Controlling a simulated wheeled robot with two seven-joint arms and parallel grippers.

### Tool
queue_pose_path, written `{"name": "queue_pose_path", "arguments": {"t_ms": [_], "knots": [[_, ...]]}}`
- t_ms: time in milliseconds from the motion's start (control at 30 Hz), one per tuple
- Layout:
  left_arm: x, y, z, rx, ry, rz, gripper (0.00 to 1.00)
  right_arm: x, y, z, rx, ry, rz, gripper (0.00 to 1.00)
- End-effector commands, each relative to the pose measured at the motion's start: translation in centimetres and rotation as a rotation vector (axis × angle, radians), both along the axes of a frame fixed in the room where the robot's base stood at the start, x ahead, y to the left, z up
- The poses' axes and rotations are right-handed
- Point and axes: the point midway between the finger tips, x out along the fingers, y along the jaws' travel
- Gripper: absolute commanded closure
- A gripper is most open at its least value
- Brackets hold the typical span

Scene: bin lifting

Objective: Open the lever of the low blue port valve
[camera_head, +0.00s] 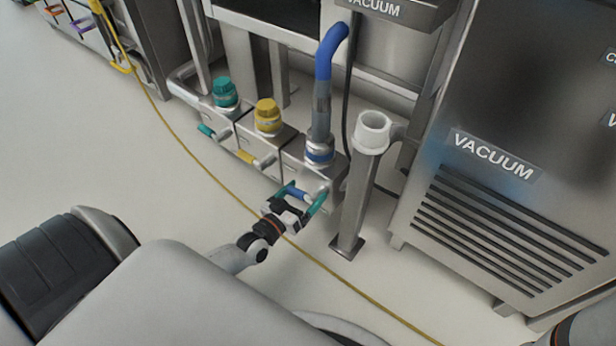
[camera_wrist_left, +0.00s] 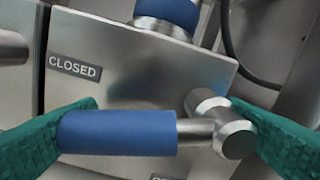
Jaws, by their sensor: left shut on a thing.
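The blue port valve is the rightmost of the low steel blocks (camera_head: 297,168), with a blue hose joined on top. Its blue lever (camera_head: 298,192) shows between the green fingers of my left gripper (camera_head: 304,195). In the left wrist view the blue lever grip (camera_wrist_left: 115,132) lies about level, running left from a round steel pivot (camera_wrist_left: 232,130). My left gripper (camera_wrist_left: 165,133) is shut on the lever, one finger at the grip's free end and one by the pivot. A CLOSED label (camera_wrist_left: 74,67) is above the grip; a lower label is mostly cut off.
Yellow (camera_head: 267,114) and green (camera_head: 223,92) capped valves stand to the left. A steel post (camera_head: 355,205) with a white cup (camera_head: 372,130) is close on the right, before a VACUUM cabinet (camera_head: 500,190). A yellow cable (camera_head: 185,150) crosses the floor beneath my left arm.

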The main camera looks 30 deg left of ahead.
Motion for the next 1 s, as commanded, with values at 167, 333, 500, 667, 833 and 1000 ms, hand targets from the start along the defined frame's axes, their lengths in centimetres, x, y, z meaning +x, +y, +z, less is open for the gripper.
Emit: {"name": "queue_pose_path", "arguments": {"t_ms": [167, 333, 500, 667, 833, 1000], "knots": [[-0.5, -0.2, -0.6, -0.167, 0.018, 0.001, 0.5, 0.1, 0.0, 0.7, 0.0, 0.002, 0.0, 0.64], [-0.5, -0.5, -1.2, -0.33, 0.03, 0.001, 0.5, 0.1, 0.0, 0.8, 0.0, 0.001, -0.001, 0.64], [-0.6, -0.8, -1.8, -0.49, 0.042, 0.001, 0.5, 0.0, 0.0, 0.9, 0.0, 0.0, -0.001, 0.64], [-0.6, -1.3, -2.2, -0.642, 0.055, 0.002, 0.5, -0.1, 0.0, 0.9, 0.001, -0.002, -0.001, 0.64], [-0.6, -1.8, -2.6, -0.803, 0.067, 0.002, 0.5, -0.1, 0.0, 0.8, 0.0, -0.002, 0.0, 0.64], [-0.7, -2.3, -2.9, -0.956, 0.08, 0.002, 0.5, -0.1, 0.0, 0.7, 0.0, -0.002, 0.0, 0.64]]}}
